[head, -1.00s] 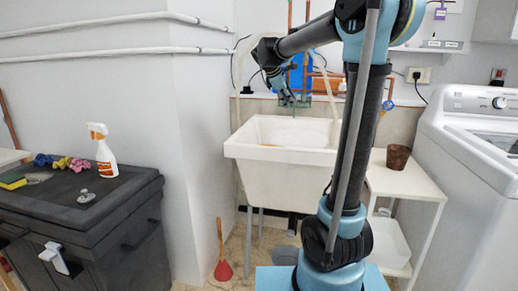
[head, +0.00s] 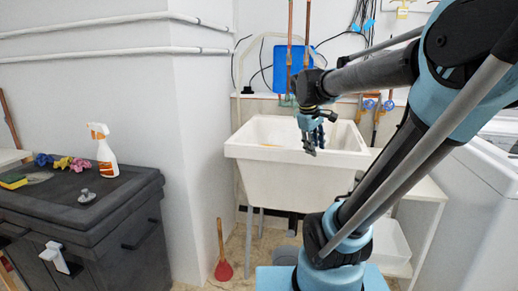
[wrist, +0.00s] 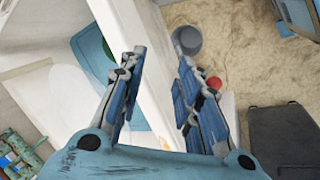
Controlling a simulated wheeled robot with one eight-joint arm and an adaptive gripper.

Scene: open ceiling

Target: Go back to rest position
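My gripper (head: 313,140) hangs pointing down in front of the white sink (head: 262,168) in the head view, over its front right part. In the wrist view my gripper (wrist: 160,75) has its two blue fingers apart, with nothing between them. The sink's rim and wall lie to the left of and behind the fingers in that view. My arm is bent, with its elbow raised at the right of the head view, and hides part of the side table and washing machine.
A red plunger (head: 223,268) stands on the floor by the wall. A white side table (head: 425,190) and washing machine (head: 485,190) stand at right. Floor shows left of the sink.

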